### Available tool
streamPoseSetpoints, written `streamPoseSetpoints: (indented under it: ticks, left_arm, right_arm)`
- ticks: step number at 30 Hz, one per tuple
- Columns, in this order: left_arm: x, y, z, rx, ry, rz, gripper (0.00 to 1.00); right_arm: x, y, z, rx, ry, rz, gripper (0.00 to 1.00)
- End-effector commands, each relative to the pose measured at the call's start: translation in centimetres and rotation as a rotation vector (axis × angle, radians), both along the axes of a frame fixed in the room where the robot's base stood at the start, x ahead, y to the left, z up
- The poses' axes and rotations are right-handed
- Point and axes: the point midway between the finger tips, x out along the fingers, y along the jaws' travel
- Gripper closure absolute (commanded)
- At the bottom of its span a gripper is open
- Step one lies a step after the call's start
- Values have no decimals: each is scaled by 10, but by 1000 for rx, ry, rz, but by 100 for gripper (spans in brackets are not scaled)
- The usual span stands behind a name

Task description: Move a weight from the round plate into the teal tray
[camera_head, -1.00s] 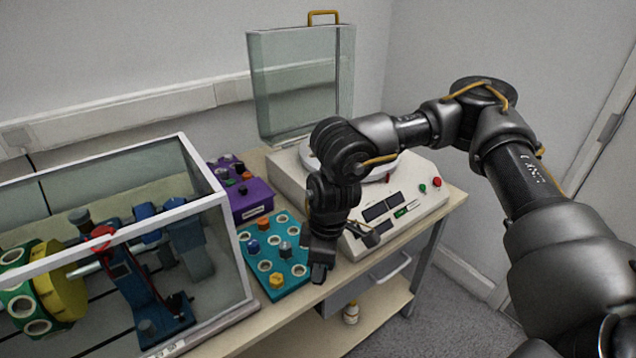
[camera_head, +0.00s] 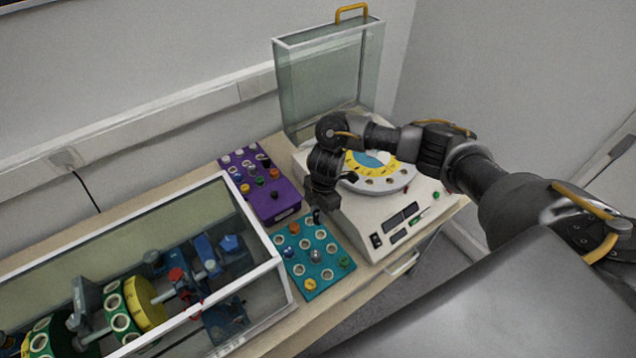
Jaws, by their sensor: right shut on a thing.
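The teal tray (camera_head: 312,267) lies on the bench between the glass case and the white machine, with several coloured weights in its round holes and other holes empty. The round plate (camera_head: 401,183), with a yellow and blue middle, is on top of the white machine. Dark weights sit in holes near its front edge, and my right arm partly hides it. My left gripper is out of view.
A purple rack (camera_head: 281,205) with several weights stands behind the teal tray. A glass case (camera_head: 262,268) holding a yellow and green rotor fills the front left. The white machine (camera_head: 372,228) has front controls and a raised glass cover (camera_head: 322,85) behind it.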

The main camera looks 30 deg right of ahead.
Motion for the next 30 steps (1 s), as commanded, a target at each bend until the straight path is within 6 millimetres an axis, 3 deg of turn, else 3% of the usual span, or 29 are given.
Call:
streamPoseSetpoints:
  ticks: [3,16,25,30]
  left_arm:
    - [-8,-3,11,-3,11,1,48]
    - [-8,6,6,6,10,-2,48]
    - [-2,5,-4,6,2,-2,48]
    - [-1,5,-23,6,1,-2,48]
  right_arm:
    - [-7,-8,0,1,1,18,95]
    - [-11,-16,-11,0,-1,14,95]
    - [-10,-15,-35,0,-1,16,95]
    - [-9,-14,-54,1,-2,17,95]
